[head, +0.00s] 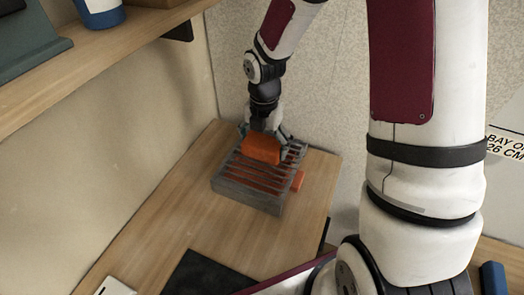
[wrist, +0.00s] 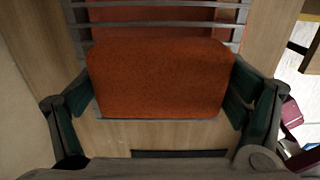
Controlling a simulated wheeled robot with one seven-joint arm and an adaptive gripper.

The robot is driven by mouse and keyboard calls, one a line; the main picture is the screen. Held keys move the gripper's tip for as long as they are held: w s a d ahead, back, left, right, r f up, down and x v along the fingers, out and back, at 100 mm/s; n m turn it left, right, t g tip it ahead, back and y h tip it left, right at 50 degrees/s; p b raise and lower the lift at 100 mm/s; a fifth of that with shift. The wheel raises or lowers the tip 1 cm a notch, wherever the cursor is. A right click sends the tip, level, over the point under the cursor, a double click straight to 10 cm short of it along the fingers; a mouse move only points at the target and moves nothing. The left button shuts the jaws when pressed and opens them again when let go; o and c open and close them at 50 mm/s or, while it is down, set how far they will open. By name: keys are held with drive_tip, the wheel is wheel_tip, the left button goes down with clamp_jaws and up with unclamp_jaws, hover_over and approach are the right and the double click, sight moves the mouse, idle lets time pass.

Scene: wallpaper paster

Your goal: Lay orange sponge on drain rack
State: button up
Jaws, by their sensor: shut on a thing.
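The orange sponge (head: 262,149) is a block held between the two fingers of my gripper (head: 264,140), at the far part of the drain rack. In the wrist view the sponge (wrist: 160,80) fills the space between the dark green finger pads, and its face looks level. The drain rack (head: 247,196) is a grey slatted frame on the wooden worktop. Its slats (wrist: 150,24) show behind the sponge in the wrist view. I cannot tell whether the sponge touches the slats or hangs just above them.
An orange-red piece (head: 298,180) shows under the slats and juts out at the rack's right side. The wooden worktop (head: 205,225) is bare in front of the rack. A dark flat panel (head: 205,275) lies at the front. A wall shelf (head: 95,50) overhangs at upper left.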

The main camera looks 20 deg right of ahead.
sight(262, 152)
drive_tip(key=shift+w, duration=0.35)
drive_tip(key=shift+f, duration=1.75)
drive_tip(key=shift+f, duration=0.1)
drive_tip(key=o, duration=0.9)
